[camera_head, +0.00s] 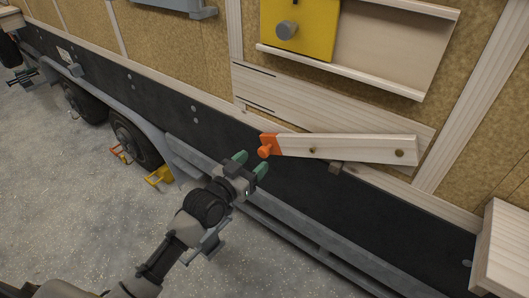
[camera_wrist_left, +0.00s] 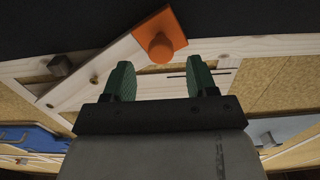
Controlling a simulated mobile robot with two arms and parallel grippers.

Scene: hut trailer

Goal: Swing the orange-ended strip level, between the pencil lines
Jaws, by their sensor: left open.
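A pale wooden strip (camera_head: 350,149) with an orange end (camera_head: 275,144) and an orange knob (camera_head: 264,152) is fixed to the trailer wall. It lies aslant to the wooden board (camera_head: 330,110) behind it, orange end lowered, below the two dark pencil lines (camera_head: 260,106) at the board's left. My left gripper (camera_head: 251,164) is open, its green fingers just short of the knob. In the left wrist view the knob (camera_wrist_left: 162,48) shows beyond and between the open fingertips (camera_wrist_left: 160,66), apparently not held. My right gripper is not in view.
A wooden block (camera_head: 335,168) sits under the strip. Above is a yellow panel (camera_head: 310,25) with a grey knob, in wooden rails. A pale wooden box (camera_head: 500,255) stands at the lower right. Wheels and yellow chocks (camera_head: 159,176) are at the left; the grey floor is open.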

